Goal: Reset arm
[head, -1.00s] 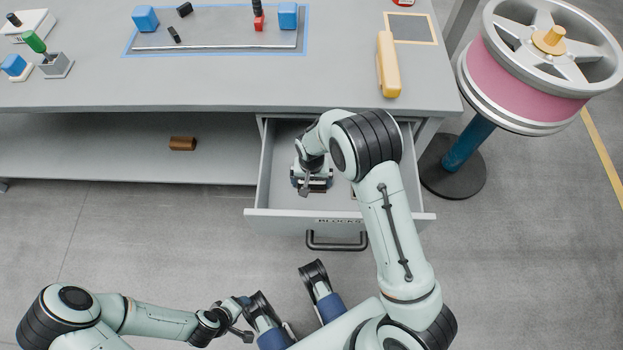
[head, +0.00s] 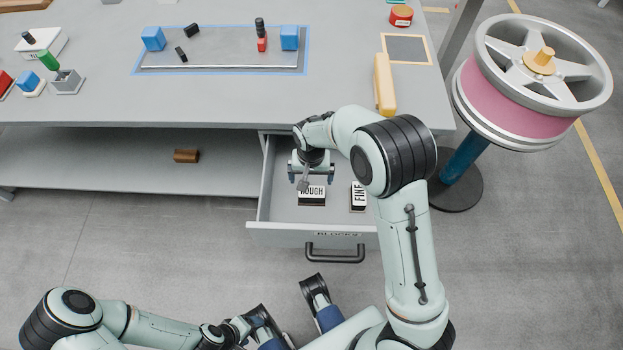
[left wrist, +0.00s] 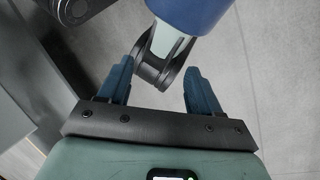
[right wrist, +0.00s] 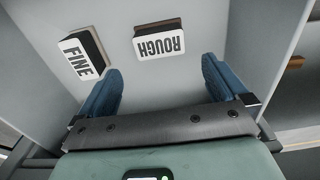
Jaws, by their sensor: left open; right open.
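My right arm reaches over the open drawer. My right gripper (right wrist: 161,90) is open and empty, with its fingers pointing down into the drawer. In the head view the right gripper (head: 312,172) is above the block labelled ROUGH (head: 312,195). A block labelled FINE (head: 358,196) lies to the right, partly hidden by my arm. In the right wrist view the ROUGH block (right wrist: 158,42) lies beyond the fingertips and apart from them, with the FINE block (right wrist: 82,55) beside it. My left gripper (left wrist: 158,75) is open and empty, low near my own base; its fingers are hard to see in the head view.
The drawer (head: 282,215) is pulled out below the workbench (head: 100,90). A pink-rimmed wheel (head: 510,95) stands on a post at the right. A yellow object (head: 384,85) lies near the bench's front edge. A brown cylinder (head: 187,156) lies on the lower shelf.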

